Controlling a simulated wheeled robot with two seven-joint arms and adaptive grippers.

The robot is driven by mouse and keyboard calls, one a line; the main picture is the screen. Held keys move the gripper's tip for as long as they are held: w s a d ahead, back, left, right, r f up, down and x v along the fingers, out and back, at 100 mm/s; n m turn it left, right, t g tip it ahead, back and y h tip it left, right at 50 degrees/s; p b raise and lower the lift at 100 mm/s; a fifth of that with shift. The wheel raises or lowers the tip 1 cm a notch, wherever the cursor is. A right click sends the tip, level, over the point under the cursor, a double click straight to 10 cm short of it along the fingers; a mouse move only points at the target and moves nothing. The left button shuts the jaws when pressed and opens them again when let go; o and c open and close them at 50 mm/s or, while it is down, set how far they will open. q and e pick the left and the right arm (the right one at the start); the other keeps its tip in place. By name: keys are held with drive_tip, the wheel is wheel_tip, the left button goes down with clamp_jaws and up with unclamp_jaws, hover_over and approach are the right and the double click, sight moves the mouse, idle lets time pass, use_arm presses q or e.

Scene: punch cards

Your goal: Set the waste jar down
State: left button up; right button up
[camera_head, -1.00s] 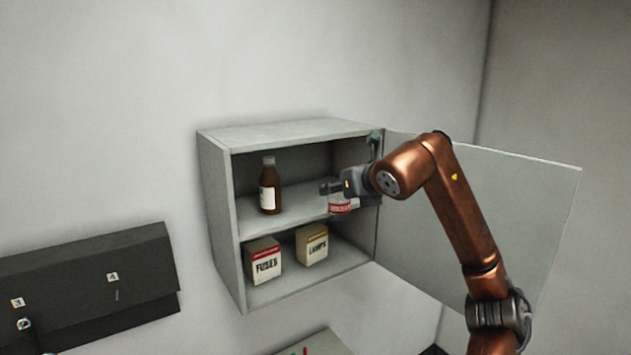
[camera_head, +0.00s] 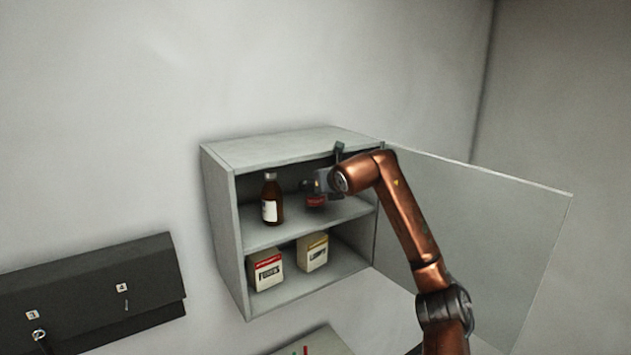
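The waste jar (camera_head: 316,201), with a red label, is on the upper shelf level of the open wall cabinet (camera_head: 222,220), right of a brown bottle. My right gripper (camera_head: 308,186) reaches into the upper compartment at the jar. The gripper and wrist cover the jar's upper part. I cannot tell whether the fingers are closed on it or whether its base touches the shelf. My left gripper is not in view.
The brown bottle (camera_head: 271,200) stands on the upper shelf. A fuses box (camera_head: 265,271) and a lamps box (camera_head: 312,252) stand on the lower shelf. The cabinet door (camera_head: 480,230) is swung open to the right. A dark panel (camera_head: 90,290) is at lower left.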

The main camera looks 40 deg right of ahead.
drive_tip(key=shift+f, duration=0.25)
drive_tip(key=shift+s, duration=0.25)
drive_tip(key=shift+f, duration=0.1)
drive_tip(key=o, duration=1.2)
drive_tip(key=shift+w, duration=0.15)
drive_tip(key=shift+o, duration=0.9)
drive_tip(key=b+v, duration=0.5)
drive_tip(key=v, duration=0.7)
